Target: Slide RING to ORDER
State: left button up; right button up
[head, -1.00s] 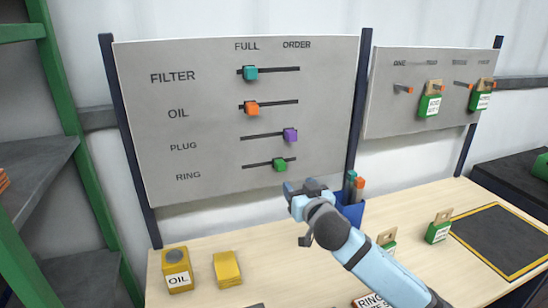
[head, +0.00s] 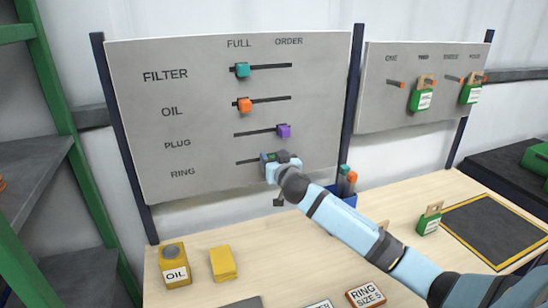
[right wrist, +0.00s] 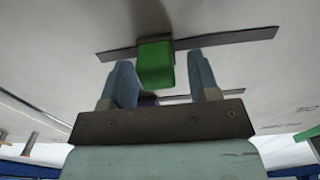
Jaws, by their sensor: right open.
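The green RING slider (head: 264,157) sits on the lowest slot of the grey board (head: 150,110), right of the slot's middle. It is mostly hidden by my right gripper (head: 276,159) in the head view. In the right wrist view, the green slider (right wrist: 155,65) shows between the two fingers of the right gripper (right wrist: 160,62), which is open with one finger on each side. Whether a finger touches it I cannot tell. The FULL and ORDER labels (head: 289,41) stand at the board's top, left and right. My left gripper is not in view.
The purple PLUG slider (head: 284,131) is close above the gripper. The orange OIL slider (head: 245,105) and teal FILTER slider (head: 242,70) sit under FULL. A blue pen cup (head: 343,194) stands right of the gripper, behind my arm. A yellow OIL box (head: 174,266) is on the table.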

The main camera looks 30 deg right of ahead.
grip_shut()
jog(key=d, duration=0.3)
jog(key=shift+s+d, duration=0.15)
jog(key=shift+s, duration=0.2)
jog(key=shift+c, duration=0.9)
grip_release()
jog(key=shift+d, duration=0.1)
jog(key=shift+o, duration=0.9)
jog(key=shift+s+d, duration=0.1)
jog(key=shift+d, duration=0.05)
